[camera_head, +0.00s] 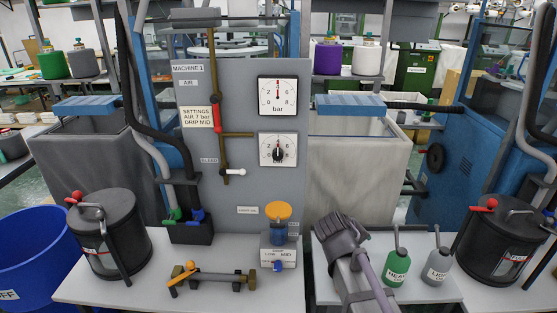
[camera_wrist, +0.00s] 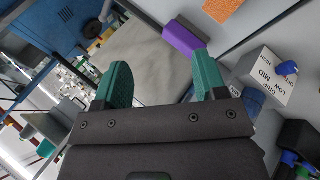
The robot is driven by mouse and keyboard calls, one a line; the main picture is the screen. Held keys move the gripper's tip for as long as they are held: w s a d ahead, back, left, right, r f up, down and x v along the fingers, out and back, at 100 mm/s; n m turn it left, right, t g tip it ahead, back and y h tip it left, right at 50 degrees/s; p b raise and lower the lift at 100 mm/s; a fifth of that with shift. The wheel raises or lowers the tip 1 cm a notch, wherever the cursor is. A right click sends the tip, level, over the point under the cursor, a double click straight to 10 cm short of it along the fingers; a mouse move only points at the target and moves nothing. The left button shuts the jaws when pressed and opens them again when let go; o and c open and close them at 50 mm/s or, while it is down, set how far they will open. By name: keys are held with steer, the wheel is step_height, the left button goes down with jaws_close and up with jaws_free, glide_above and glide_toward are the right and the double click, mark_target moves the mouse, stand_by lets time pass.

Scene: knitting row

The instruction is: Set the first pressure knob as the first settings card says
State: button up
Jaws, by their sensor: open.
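The settings card (camera_head: 197,117) on the grey panel reads "AIR 7 bar" and "DRIP MID". On the right of the panel, the black pressure knob (camera_head: 278,153) sits on a white dial with numbers, its pointer roughly upward. Above it, the bar gauge (camera_head: 277,95) has its needle close to straight up. My gripper (camera_wrist: 155,88) is open and empty, its two teal fingers spread in the wrist view. In the head view my arm's end is low, right of the panel and well below the knob. The knob is not seen in the wrist view.
A drip box (camera_head: 280,252) with a blue knob stands below the panel; it also shows in the wrist view (camera_wrist: 265,80). A red-handled lever (camera_head: 216,115) and a white-handled bleed lever (camera_head: 236,172) are left of the dials. Green (camera_head: 397,268) and grey (camera_head: 438,267) bottles stand right of my arm.

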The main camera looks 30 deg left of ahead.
steer(key=w+a+r+n+t+y, duration=0.2)
steer(key=a+r+n+t, duration=0.15)
steer(key=a, duration=0.35)
steer(key=w+a+r+n+t+y, duration=0.1)
steer(key=a+r+n+t, duration=0.1)
steer(key=a+n, duration=0.45)
steer(key=w+a+r+n+t+y, duration=0.2)
steer(key=a+r, duration=0.1)
steer(key=a, duration=0.5)
steer(key=n+t+y, duration=0.1)
steer(key=n+y, duration=0.4)
steer(key=n, duration=0.4)
glide_toward(278, 156)
steer(key=x, duration=1.1)
steer(key=shift+w+a+f, duration=0.1)
steer(key=shift+w, duration=0.05)
steer(key=shift+c, duration=0.4)
steer(key=c, duration=0.8)
steer(key=shift+c, duration=0.2)
